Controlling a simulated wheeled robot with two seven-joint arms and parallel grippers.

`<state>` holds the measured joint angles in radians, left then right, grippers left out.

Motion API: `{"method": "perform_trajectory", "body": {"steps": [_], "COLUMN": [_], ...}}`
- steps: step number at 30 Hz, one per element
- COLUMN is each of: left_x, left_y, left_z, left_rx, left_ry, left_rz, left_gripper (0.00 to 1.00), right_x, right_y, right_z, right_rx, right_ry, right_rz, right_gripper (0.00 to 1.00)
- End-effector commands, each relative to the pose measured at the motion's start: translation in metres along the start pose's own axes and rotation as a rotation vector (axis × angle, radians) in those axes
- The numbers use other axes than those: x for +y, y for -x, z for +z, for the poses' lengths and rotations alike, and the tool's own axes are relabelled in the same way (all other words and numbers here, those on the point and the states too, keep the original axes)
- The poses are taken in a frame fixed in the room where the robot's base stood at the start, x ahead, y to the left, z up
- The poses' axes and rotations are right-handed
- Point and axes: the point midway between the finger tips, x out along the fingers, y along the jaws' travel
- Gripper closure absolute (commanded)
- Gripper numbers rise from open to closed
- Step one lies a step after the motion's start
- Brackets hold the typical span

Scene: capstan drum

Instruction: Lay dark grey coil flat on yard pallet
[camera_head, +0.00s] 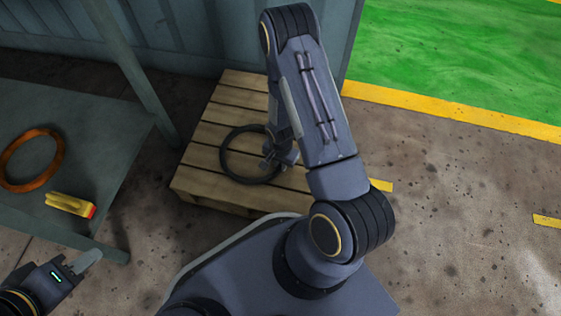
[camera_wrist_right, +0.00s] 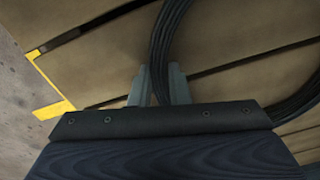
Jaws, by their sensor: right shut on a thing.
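The dark grey coil (camera_head: 223,162) is a ring over the middle of the wooden yard pallet (camera_head: 207,132). It looks about level with the boards; I cannot tell whether it touches them all round. My right gripper (camera_head: 270,160) is shut on the coil's right side. In the right wrist view the coil (camera_wrist_right: 166,42) passes between the fingers of the right gripper (camera_wrist_right: 158,82), above the pallet boards (camera_wrist_right: 100,65). My left gripper (camera_head: 82,264) is at the lower left, away from the coil; its finger opening is not clear.
A corrugated grey wall (camera_head: 200,35) stands behind the pallet. Open floor (camera_head: 460,190) and a yellow line (camera_head: 450,108) lie to the right.

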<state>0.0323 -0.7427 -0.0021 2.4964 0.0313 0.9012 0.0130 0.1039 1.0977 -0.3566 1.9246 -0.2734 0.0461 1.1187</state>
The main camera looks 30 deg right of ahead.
Motion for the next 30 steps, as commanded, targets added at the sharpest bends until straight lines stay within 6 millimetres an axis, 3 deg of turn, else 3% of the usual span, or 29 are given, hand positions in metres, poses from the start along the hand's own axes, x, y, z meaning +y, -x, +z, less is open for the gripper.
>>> {"method": "perform_trajectory", "body": {"steps": [8, 9, 15, 23, 30], "left_x": [0.000, 0.000, 0.000, 0.000, 0.008], "left_y": [0.000, 0.000, 0.000, 0.001, 0.018], "left_z": [0.000, 0.000, 0.000, 0.000, -0.009], "left_rx": [0.000, 0.000, 0.000, 0.000, 0.000], "left_ry": [0.000, 0.000, 0.000, 0.000, 0.000], "left_rz": [0.000, 0.000, 0.000, 0.000, 0.000], "left_gripper": [0.64, 0.64, 0.64, 0.64, 0.64], "right_x": [-0.001, -0.002, -0.001, 0.001, 0.000], "right_y": [-0.005, -0.005, -0.005, -0.005, 0.032], "right_z": [-0.001, -0.001, 0.000, 0.000, 0.000], "right_rx": [0.002, 0.002, 0.001, -0.001, 0.001], "right_ry": [-0.001, -0.001, 0.000, -0.001, -0.002], "right_rz": [-0.004, -0.005, -0.003, 0.002, -0.002], "right_gripper": [1.00, 0.82, 0.59, 0.59, 0.59]}}
